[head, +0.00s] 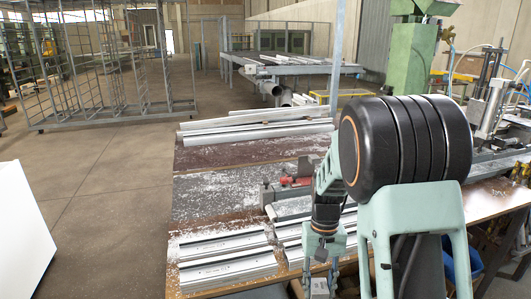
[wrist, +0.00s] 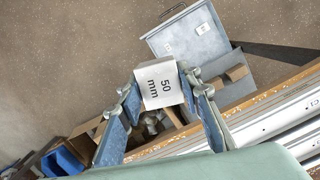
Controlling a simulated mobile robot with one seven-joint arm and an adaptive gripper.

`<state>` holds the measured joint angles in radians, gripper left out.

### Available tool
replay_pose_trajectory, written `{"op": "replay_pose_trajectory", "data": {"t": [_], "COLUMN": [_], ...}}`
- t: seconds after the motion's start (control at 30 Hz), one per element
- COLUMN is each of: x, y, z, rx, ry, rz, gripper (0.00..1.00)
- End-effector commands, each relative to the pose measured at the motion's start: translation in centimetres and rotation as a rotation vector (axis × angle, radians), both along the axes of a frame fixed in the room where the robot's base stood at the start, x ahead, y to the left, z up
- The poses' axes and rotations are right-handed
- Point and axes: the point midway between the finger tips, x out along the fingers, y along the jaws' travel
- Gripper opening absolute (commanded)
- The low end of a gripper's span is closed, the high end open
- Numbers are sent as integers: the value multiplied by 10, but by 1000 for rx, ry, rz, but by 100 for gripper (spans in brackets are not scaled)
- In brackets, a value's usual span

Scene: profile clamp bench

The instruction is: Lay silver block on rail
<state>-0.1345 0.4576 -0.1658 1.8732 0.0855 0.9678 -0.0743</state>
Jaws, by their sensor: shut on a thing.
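In the head view my gripper (head: 321,275) hangs at the front edge of the bench, with the block (head: 319,287) low between the fingers at the bottom of the picture. Silver rails (head: 225,262) lie along the front of the bench, left of and behind my gripper. In the wrist view rails (wrist: 275,128) run at the lower right, apart from the block. Which rail the task means I cannot tell.
Below the block in the wrist view are a grey cabinet (wrist: 190,38) and an open cardboard box (wrist: 234,80) on the floor side. A clamp with a red part (head: 290,186) stands on the bench. More profiles (head: 255,128) lie at its back.

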Motion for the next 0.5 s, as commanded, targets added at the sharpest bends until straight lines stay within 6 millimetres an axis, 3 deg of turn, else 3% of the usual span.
{"op": "replay_pose_trajectory", "data": {"t": [0.03, 0.2, 0.5], "x": [-1, -3, -5], "y": [0, 0, 0], "z": [13, 26, 32], "rx": [0, -1, -2], "ry": [1, 1, 1], "rz": [0, 0, -1], "gripper": [5, 5, 5]}}
